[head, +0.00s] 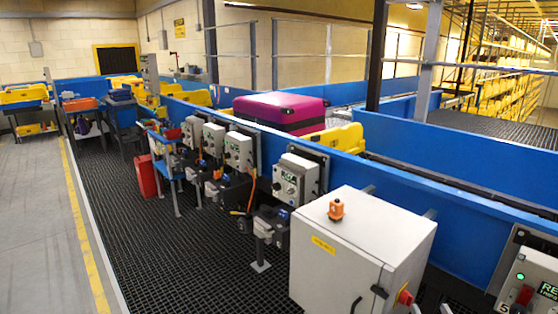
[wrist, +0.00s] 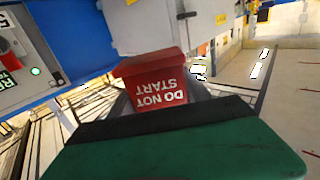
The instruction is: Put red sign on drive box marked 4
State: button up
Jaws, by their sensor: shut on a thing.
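The red sign (wrist: 157,84) shows in the middle of the wrist view, its white words "DO NOT START" upside down. My gripper (wrist: 158,110), dark and partly hidden behind a green and black part in the foreground, is shut on the sign. My gripper and the sign do not show in the head view. A row of grey drive boxes hangs on the blue conveyor side. The nearest of the row (head: 289,186) stands left of the white cabinet; its number is too small to read. Another box (head: 518,275) at the right edge seems marked 5; it also shows in the wrist view (wrist: 22,62).
A white cabinet (head: 345,250) with an orange knob on top (head: 336,210) juts out from the conveyor. Motors and cables sit below the boxes. A magenta suitcase (head: 280,108) lies on the conveyor. The dark grating floor (head: 165,245) is clear at the left.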

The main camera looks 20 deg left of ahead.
aim_at(293, 162)
jog(key=u, duration=0.95)
jog(key=i, duration=0.85)
jog(key=u, duration=1.05)
jog(key=i, duration=1.35)
jog(key=z, duration=0.6)
jog(key=i, duration=1.05)
jog(key=z, duration=0.6)
